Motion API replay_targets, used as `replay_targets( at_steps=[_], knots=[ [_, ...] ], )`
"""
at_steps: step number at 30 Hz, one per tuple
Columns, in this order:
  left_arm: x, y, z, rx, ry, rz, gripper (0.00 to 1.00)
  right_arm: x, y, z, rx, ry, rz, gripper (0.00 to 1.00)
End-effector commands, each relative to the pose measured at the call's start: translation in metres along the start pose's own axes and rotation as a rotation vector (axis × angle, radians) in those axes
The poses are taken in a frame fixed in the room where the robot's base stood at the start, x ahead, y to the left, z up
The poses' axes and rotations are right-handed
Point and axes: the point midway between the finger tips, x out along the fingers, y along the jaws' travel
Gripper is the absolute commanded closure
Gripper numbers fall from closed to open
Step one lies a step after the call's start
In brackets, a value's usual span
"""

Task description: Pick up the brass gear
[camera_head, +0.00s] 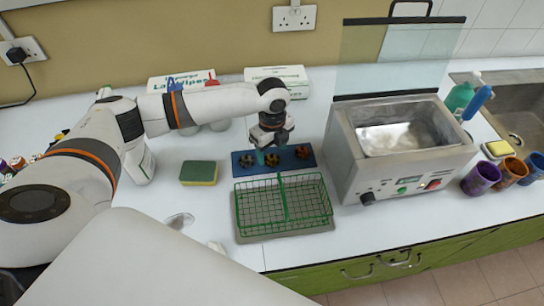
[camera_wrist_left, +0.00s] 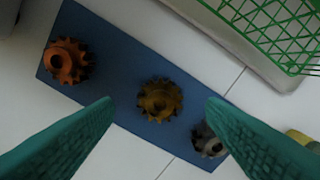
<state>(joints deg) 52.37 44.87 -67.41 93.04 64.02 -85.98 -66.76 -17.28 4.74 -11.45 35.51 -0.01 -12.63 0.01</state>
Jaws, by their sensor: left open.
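The brass gear (camera_wrist_left: 160,99) lies in the middle of a blue mat (camera_wrist_left: 112,52), between a copper-coloured gear (camera_wrist_left: 68,62) and a grey metal gear (camera_wrist_left: 207,142). My left gripper (camera_wrist_left: 159,102) is open and empty, pointing down over the mat. In the wrist view its two green fingertips sit on either side of the brass gear, with a gap on each side; the right finger partly covers the grey gear. In the head view the left gripper (camera_head: 267,156) hangs over the mat (camera_head: 291,165) and partly hides the middle gear. My right gripper is not in view.
A green wire basket (camera_head: 310,198) on a grey tray stands just in front of the mat. A metal bath (camera_head: 410,175) with a raised glass lid stands to the right. A sponge (camera_head: 199,172) lies to the left, and boxes (camera_head: 280,76) stand behind.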

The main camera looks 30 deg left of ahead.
Motion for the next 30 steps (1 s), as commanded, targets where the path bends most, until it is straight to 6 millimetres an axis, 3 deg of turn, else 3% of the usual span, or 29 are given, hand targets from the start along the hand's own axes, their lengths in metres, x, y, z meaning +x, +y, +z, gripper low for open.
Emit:
replay_targets(
  at_steps=[5,12,22,30],
  knots=[
    [0.018,0.0,0.0,0.0,0.0,-0.001,0.35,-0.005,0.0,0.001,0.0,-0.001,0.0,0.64],
    [0.021,0.0,0.0,0.0,0.001,0.0,0.35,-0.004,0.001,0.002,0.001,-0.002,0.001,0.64],
    [0.021,0.0,0.0,0.0,0.001,0.001,0.87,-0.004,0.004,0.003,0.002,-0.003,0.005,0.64],
    [0.017,0.0,0.0,0.0,0.001,0.003,0.88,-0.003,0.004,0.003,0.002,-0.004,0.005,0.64]
  ],
)
